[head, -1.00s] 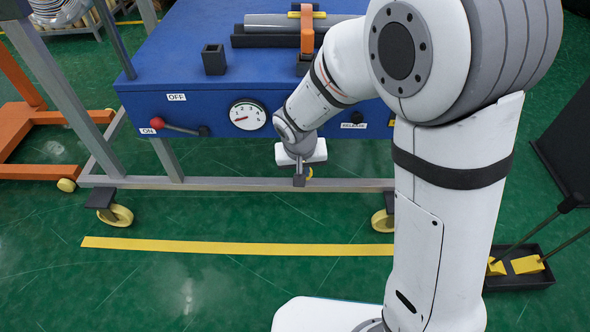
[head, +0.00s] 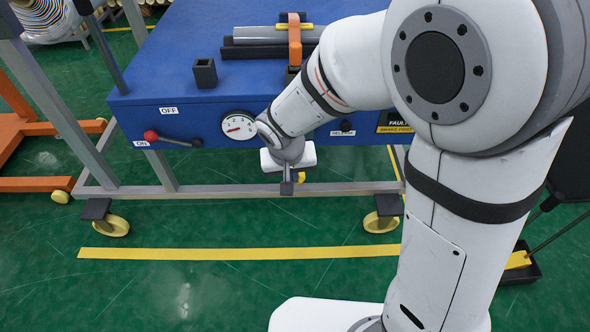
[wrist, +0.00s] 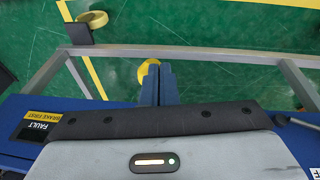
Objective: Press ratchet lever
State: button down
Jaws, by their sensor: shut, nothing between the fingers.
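My gripper (head: 287,186) is shut and empty, pointing down in front of the blue machine (head: 150,88). A yellow rounded knob (head: 302,178) shows just right of its fingers. In the wrist view the knob (wrist: 148,70) is beside the shut fingers (wrist: 159,84), which hide part of it. Whether they touch I cannot tell. The knob may belong to the ratchet lever, but no lever arm shows. A red-knobbed lever (head: 172,140) is on the front panel near the ON label (head: 141,143), left of a round gauge (head: 238,125).
The machine stands on a grey frame (head: 220,189) with yellow casters (head: 383,222). A FAULT sign (head: 397,123) is at the panel's right. An orange bracket (head: 294,42) crosses a grey roll on top. Green floor with a yellow stripe (head: 230,253) is open in front.

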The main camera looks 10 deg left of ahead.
jog(key=s+r+p, duration=0.1)
jog(key=s+r, duration=0.2)
jog(key=s, duration=0.2)
jog(key=shift+r, duration=0.4)
jog(key=shift+r, duration=0.1)
jog(key=s+d+r+p, duration=0.2)
jog(key=d+r+p, duration=0.4)
jog(key=r, duration=0.6)
jog(key=s+d+r+m+p, duration=0.1)
jog(key=s+d+r+p, duration=0.1)
jog(key=d+r+p, duration=0.5)
jog(key=s+d+r+m+p, duration=0.1)
jog(key=s+d+r+p, duration=0.1)
jog(key=d+r+p, duration=0.5)
notch_tip(320, 180, up, 10)
jog(key=p, duration=0.6)
jog(key=shift+d+y, duration=0.2)
jog(key=shift+y, duration=0.2)
